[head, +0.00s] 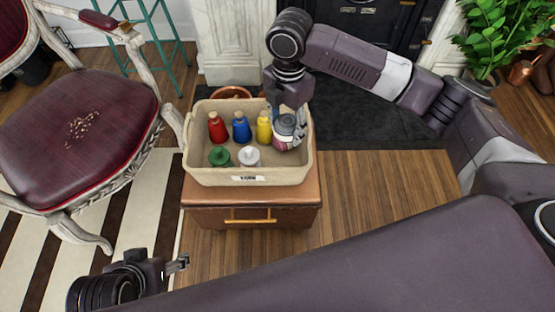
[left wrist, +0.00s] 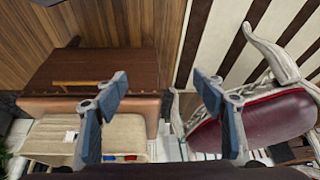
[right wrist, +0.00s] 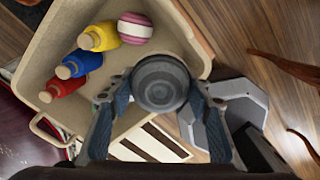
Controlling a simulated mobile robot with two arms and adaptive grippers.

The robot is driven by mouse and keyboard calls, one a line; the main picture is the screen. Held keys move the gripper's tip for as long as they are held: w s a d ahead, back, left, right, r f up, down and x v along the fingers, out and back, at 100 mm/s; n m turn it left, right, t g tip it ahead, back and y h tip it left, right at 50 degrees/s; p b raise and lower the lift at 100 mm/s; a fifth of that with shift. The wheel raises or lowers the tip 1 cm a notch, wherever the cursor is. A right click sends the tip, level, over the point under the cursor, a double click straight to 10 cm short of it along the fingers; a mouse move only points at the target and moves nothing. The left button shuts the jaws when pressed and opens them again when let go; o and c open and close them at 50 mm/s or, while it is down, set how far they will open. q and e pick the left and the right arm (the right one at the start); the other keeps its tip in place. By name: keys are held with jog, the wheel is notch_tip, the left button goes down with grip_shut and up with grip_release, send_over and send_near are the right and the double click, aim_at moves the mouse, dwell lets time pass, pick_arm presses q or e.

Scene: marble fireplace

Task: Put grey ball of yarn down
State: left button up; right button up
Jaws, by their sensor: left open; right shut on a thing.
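My right gripper (head: 287,108) is shut on the grey ball of yarn (right wrist: 160,83). In the head view it holds the ball at the right side of a beige basket (head: 200,176), partly hidden by the fingers. A pink-and-white striped ball (right wrist: 135,28) is in the basket, close to the grey ball; I cannot tell whether they touch. The basket also holds a red spool (head: 217,129), a blue spool (head: 242,129), a yellow spool (head: 264,128), a green spool (head: 220,157) and a white spool (head: 249,157). My left gripper (head: 180,263) is open and empty, low in front of the cabinet.
The basket stands on a brown wooden cabinet (head: 255,216). A red upholstered chair (head: 80,130) is at the left, on a striped rug (head: 135,225). A fireplace is behind, with a plant (head: 490,40) at the right. Bare wood floor lies right of the cabinet.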

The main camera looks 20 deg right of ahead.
pick_arm(q)
jog(key=w+d+r+t+h+b, duration=0.1)
jog(key=w+d+r+t+b, duration=0.3)
jog(key=w, duration=0.6)
pick_arm(e)
notch_tip(320, 180, down, 6)
jog(key=f+p, duration=0.1)
jog(key=p, duration=0.1)
jog(key=b, duration=0.1)
send_over(285, 166)
notch_tip(285, 166, down, 4)
jog(key=shift+f, duration=0.2)
jog(key=shift+f+b, duration=0.3)
notch_tip(285, 166, down, 3)
jog(key=shift+f+b, duration=0.15)
jog(key=shift+b, duration=0.45)
pick_arm(q)
jog(key=w+d+r+t+h, duration=0.1)
jog(key=w+r+t, duration=0.2)
jog(key=r, duration=0.5)
jog(key=w+d+r+t+h, duration=0.2)
jog(key=w+r+t, duration=0.1)
jog(key=r+t, duration=0.3)
notch_tip(285, 166, up, 2)
jog(key=shift+w+r+m, duration=0.25)
jog(key=shift+w+m, duration=0.15)
jog(key=shift+f, duration=0.1)
